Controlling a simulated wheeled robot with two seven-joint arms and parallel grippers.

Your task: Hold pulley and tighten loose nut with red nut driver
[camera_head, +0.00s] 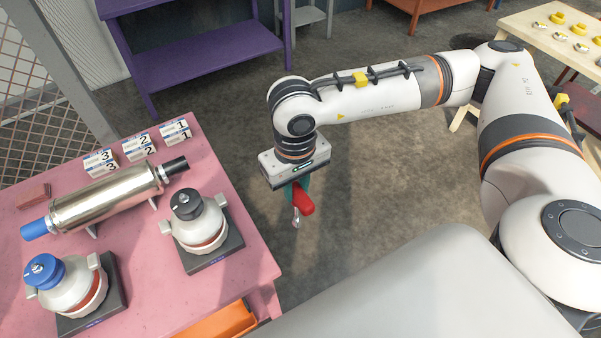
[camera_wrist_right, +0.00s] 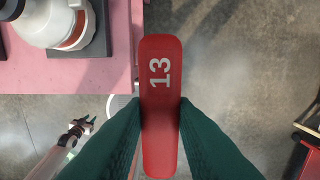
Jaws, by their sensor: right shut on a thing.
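My right gripper (camera_head: 300,195) is shut on the red nut driver (camera_head: 306,203) and holds it in the air, right of the pink table. In the right wrist view its green fingers (camera_wrist_right: 160,105) clasp the red handle (camera_wrist_right: 161,65), marked 13. The driver's short metal end points down in the head view. A black pulley (camera_head: 186,204) and a blue pulley (camera_head: 43,271) sit on top of white housings, each with a small metal piece in its middle. Whether a nut is loose cannot be told. What seems my left gripper (camera_wrist_right: 80,130) shows small in the wrist view; its jaws are unclear.
The pink table (camera_head: 228,222) also bears a metal cylinder (camera_head: 105,197), several numbered boxes (camera_head: 136,147) and a red-brown block (camera_head: 34,196). An orange bin (camera_head: 220,322) is below its front edge. A purple shelf (camera_head: 200,55) stands behind. Floor beneath my right gripper is clear.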

